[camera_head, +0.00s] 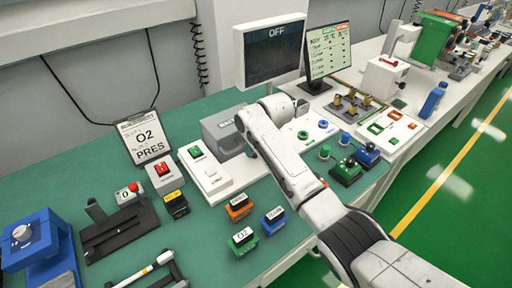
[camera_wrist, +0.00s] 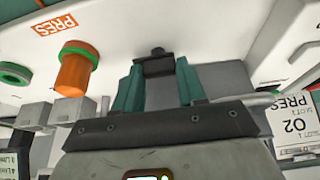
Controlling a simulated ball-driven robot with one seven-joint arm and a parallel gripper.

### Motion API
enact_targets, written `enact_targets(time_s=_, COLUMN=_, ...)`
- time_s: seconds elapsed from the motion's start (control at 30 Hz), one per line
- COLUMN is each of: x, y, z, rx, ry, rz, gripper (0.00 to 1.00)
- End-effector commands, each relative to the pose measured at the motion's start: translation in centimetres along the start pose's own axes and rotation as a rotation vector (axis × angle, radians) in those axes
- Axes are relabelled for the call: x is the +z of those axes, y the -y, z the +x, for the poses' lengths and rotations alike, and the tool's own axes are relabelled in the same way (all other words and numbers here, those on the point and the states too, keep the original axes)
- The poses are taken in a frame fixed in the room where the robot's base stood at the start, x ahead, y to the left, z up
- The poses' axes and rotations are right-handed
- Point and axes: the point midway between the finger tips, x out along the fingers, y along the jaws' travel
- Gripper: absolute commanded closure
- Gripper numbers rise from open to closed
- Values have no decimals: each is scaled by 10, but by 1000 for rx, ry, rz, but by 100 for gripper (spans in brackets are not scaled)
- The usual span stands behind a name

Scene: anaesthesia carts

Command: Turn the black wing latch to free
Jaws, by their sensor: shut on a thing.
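A small black block, seemingly the wing latch (camera_wrist: 154,64), shows at the top middle of the wrist view, against a pale panel. My gripper (camera_wrist: 156,72) has its two teal fingers on either side of it, with the tips closed on it. The latch's lower part and its turned position are hard to make out between the fingers. In the head view my white arm reaches across the bench beside a grey box (camera_head: 222,131). My gripper and the latch are hidden there behind the arm.
In the wrist view an orange cylinder (camera_wrist: 75,72) and a green ring (camera_wrist: 14,73) stand left of my fingers. An O2 PRES card (camera_wrist: 293,127) is at right. The head view shows small coloured blocks (camera_head: 239,206) and a dark monitor (camera_head: 271,54) near my arm.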

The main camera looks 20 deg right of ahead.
Motion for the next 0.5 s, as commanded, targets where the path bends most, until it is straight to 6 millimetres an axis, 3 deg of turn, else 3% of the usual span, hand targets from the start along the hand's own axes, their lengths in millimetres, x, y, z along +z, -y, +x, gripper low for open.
enact_targets(time_s=0.1, x=0, y=0, z=0, rx=0, ry=-1, rz=2, gripper=90)
enact_targets(time_s=0.13, x=0, y=0, z=0, rx=0, ry=-1, rz=2, gripper=58)
enact_targets(time_s=0.2, x=0, y=0, z=0, rx=0, ry=-1, rz=1, gripper=51)
enact_targets(time_s=0.5, x=0, y=0, z=-2, rx=-1, ry=-1, rz=0, gripper=49)
